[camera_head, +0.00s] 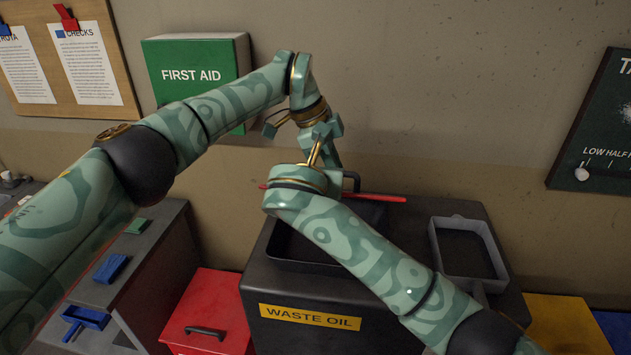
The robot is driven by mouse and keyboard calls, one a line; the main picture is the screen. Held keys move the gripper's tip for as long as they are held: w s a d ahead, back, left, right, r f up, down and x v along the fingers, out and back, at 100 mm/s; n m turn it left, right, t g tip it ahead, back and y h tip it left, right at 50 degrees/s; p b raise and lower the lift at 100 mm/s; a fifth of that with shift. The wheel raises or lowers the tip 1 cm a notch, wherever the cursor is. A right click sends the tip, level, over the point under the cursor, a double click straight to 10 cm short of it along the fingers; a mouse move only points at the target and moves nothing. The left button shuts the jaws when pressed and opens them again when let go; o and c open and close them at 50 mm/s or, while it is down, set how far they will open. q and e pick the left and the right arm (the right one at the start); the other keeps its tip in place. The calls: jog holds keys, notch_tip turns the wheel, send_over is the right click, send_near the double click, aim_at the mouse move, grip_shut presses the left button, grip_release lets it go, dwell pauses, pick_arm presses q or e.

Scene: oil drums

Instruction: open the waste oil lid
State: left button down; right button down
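The waste oil container (385,330) is a dark box with a yellow "WASTE OIL" label (310,316) on its front. A dark, rimmed rectangular section (300,266) lies on its top, partly under my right arm; I cannot tell whether it is the lid or an opening. My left gripper (318,135) is near the back of the box, angled down. My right arm reaches across the top from the lower right, and its wrist overlaps the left gripper in the picture. The fingertips of both grippers are hidden or unclear.
A red bar (385,197) lies along the back of the box. A shallow grey tray (440,245) is on the right of its top. A red bin (210,320) stands to the left, beside a dark shelf with blue items (110,268). A green first aid box (195,62) hangs behind.

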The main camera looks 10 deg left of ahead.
pick_arm(q)
jog(key=c, duration=1.6)
grip_release()
jog(key=shift+w+a+f, duration=0.15)
jog(key=shift+a+f, duration=0.05)
jog(key=shift+f, duration=0.15)
jog(key=shift+o, duration=0.7)
jog(key=shift+w+d+f, duration=0.1)
jog(key=shift+w, duration=0.2)
jog(key=shift+s+r, duration=0.15)
jog(key=shift+r, duration=0.15)
